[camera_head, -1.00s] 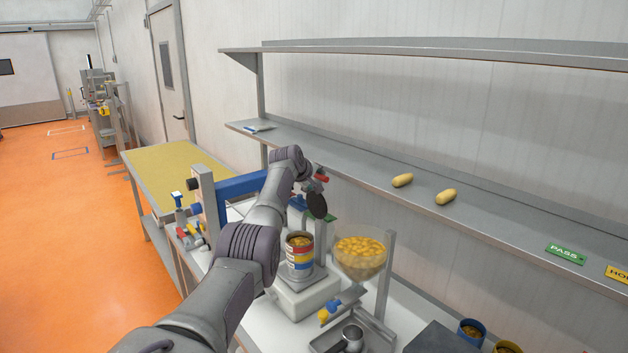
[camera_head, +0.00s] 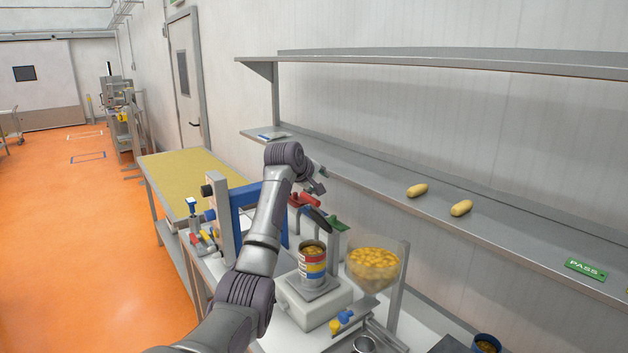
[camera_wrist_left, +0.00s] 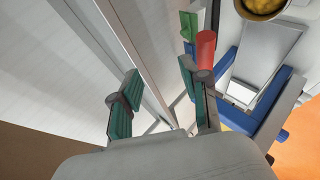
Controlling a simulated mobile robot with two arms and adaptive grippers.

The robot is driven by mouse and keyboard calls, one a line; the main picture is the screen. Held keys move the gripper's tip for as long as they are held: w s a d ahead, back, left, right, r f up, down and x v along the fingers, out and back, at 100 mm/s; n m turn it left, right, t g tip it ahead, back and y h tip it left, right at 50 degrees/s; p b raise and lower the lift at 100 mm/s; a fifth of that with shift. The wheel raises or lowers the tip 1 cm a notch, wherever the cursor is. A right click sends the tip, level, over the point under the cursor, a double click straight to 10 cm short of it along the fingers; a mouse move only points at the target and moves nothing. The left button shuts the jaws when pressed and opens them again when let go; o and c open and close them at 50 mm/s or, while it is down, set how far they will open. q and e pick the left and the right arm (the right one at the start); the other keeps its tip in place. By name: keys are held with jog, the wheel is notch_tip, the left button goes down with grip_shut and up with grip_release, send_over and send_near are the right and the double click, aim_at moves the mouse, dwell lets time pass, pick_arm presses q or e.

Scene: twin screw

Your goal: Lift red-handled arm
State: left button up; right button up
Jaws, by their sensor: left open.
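The red handle (camera_head: 304,200) shows in the head view above the can stand, just below my left gripper (camera_head: 318,187). A dark flat piece lies below it; I cannot tell how they join. In the left wrist view the red handle (camera_wrist_left: 206,50) is a short cylinder at the tip of the right finger. My left gripper (camera_wrist_left: 163,100) is open there, with its green-padded fingers spread and a clear gap between them. The handle is beside the right finger, not in the gap; contact cannot be told. My right gripper is out of view.
An open can (camera_head: 312,265) stands on a white base unit (camera_head: 318,303), next to a clear bowl of yellow pieces (camera_head: 373,265). A blue frame (camera_head: 238,222) is behind my left forearm. A steel shelf (camera_head: 360,180) runs along the wall at the right.

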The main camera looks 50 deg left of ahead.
pick_arm(q)
jog(key=shift+v, duration=1.5)
jog(key=shift+f, duration=0.1)
